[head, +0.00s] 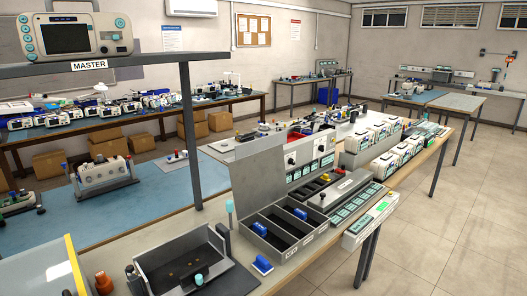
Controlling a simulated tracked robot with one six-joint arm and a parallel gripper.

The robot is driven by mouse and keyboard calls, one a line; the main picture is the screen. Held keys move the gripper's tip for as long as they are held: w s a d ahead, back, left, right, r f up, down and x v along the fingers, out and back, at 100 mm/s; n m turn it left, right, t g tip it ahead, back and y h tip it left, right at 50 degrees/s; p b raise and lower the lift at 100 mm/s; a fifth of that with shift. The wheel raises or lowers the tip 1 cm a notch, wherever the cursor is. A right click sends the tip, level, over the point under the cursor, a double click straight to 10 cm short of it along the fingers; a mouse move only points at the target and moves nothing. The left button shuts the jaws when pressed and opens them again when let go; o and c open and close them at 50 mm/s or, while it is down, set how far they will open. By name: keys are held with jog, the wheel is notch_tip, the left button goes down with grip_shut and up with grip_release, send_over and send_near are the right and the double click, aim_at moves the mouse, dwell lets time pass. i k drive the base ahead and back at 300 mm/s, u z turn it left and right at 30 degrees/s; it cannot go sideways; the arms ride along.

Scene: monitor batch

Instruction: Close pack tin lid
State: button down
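No view shows my gripper. A grey compartment box (257,239) stands open on the bench. Its dark compartments hold blue-handled items (300,213). A plain grey panel (257,178) stands upright at its back left edge, like a raised lid. A second open grey tin (178,247) with a dark inside sits at the lower left, with small brown spots on its floor. A teal-capped knob (199,280) is at its front right. No label tells which one is the pack tin.
A blue block (262,265) lies in front of the compartment box. A teal-topped peg (229,206) stands at its left. A dark shelf post (190,135) rises behind the tin. White devices (401,162) line the bench's far right. The tiled floor (440,235) at right is clear.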

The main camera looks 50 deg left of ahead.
aim_at(258, 180)
jog(key=i, duration=2)
jog(key=u, duration=3.2)
